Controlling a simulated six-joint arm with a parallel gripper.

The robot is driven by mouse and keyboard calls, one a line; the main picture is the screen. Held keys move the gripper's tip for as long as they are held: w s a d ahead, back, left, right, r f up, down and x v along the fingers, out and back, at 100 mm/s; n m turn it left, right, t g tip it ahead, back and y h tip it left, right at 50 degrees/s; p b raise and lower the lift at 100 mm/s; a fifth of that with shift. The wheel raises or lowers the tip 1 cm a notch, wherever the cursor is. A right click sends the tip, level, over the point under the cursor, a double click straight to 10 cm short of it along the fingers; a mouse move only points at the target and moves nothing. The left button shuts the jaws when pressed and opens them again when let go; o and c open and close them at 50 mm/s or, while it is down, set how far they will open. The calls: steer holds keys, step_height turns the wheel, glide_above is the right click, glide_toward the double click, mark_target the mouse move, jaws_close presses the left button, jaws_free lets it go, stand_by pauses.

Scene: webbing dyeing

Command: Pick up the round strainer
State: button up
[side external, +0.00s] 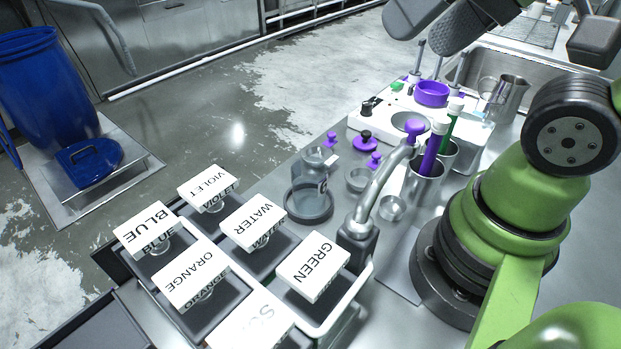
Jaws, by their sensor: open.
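My gripper (414,33) shows at the top edge as dark grey, textured fingers, cut off by the frame. It is open, with nothing visible held, and hangs above the counter's back part. A round purple ring-shaped piece (432,94) sits on the white unit below it, apart from the fingers; it may be the round strainer. Its inside is too small to show whether it has mesh. A dark round dish (309,202) with a glass bottle (314,166) at its back edge and a small round metal cup (391,208) are other round things here.
A metal jug (507,98) stands behind. Labelled white tags (313,266) top dark vats in front. A blue bin (45,88) stands left.

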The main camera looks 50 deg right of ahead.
steer(key=n+g+h, duration=0.2)
steer(key=n+g, duration=0.2)
steer(key=g, duration=0.3)
glide_above(332, 160)
step_height(332, 160, down, 25)
steer(key=shift+w+r, duration=0.15)
steer(key=f, duration=0.5)
steer(key=shift+s+f, duration=0.2)
steer(key=shift+f, duration=0.15)
steer(key=c, duration=1.1)
